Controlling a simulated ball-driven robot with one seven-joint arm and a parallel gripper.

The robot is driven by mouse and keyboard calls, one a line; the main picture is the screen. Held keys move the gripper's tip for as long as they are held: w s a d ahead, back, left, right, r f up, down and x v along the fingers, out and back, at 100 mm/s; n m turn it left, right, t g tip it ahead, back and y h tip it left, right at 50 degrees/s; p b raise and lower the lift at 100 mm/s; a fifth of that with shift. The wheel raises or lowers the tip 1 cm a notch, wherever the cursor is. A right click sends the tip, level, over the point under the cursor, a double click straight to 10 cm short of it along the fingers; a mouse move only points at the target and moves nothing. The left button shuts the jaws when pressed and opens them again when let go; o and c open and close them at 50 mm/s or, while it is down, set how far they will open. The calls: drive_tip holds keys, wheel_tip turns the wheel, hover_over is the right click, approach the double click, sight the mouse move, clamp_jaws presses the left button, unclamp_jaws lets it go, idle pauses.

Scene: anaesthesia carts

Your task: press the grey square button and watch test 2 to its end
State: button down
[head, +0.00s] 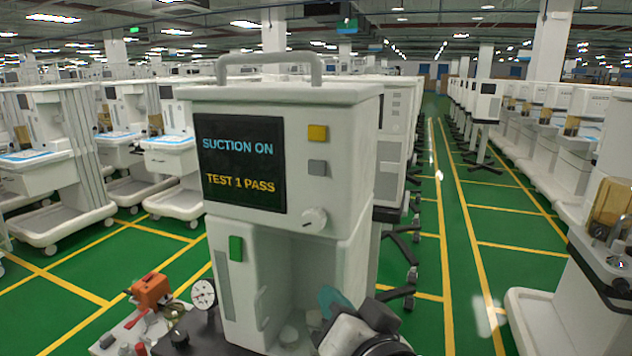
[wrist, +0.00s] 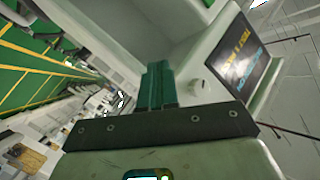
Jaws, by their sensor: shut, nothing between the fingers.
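The grey square button (head: 317,167) is on the front panel of the white cart (head: 362,140), right of the screen and below a yellow square button (head: 317,132). The black screen (head: 241,152) reads "SUCTION ON" in blue and "TEST 1 PASS" in yellow. My gripper (head: 333,298) has teal fingers, low in front of the cart and well below the grey button. In the wrist view the fingers (wrist: 157,85) are together and empty, with a white knob (wrist: 197,87) and the tilted screen (wrist: 260,60) to their right. I cannot make out the grey button there.
A white dial knob (head: 314,219) sits below the grey button, and a green switch (head: 236,248) is lower left. A handle (head: 268,58) arches over the cart top. A gauge (head: 204,293) and an orange item (head: 151,290) stand lower left. A green aisle (head: 462,200) lies open right.

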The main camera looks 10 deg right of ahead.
sight(317, 168)
drive_tip(key=s+a+r+m+t+y, duration=0.1)
drive_tip(key=a+r+t, duration=0.1)
drive_tip(key=r, duration=0.5)
drive_tip(key=s+a+r+m+t+y, duration=0.1)
drive_tip(key=a+r, duration=0.3)
drive_tip(key=r, duration=0.4)
drive_tip(key=shift+s+a+m+t+p, duration=0.15)
drive_tip(key=shift+a+m+t+p, duration=0.2)
drive_tip(key=shift+m+t, duration=0.25)
drive_tip(key=shift+d, duration=0.1)
drive_tip(key=shift+w+d+p, duration=0.35)
drive_tip(key=shift+w+d, duration=0.35)
drive_tip(key=shift+w, duration=0.6)
drive_tip(key=shift+w+d+p, duration=0.3)
drive_tip(key=shift+w+d, duration=0.45)
drive_tip(key=shift+w, duration=0.5)
drive_tip(key=shift+w+d+p, duration=0.35)
drive_tip(key=shift+w+d, duration=0.35)
drive_tip(key=shift+w, duration=0.6)
drive_tip(key=shift+d, duration=0.1)
drive_tip(key=shift+w+d, duration=0.15)
drive_tip(key=shift+w, duration=0.2)
drive_tip(key=shift+w+d, duration=0.2)
drive_tip(key=shift+w, duration=0.15)
drive_tip(key=shift+s+a, duration=0.4)
drive_tip(key=shift+s, duration=0.35)
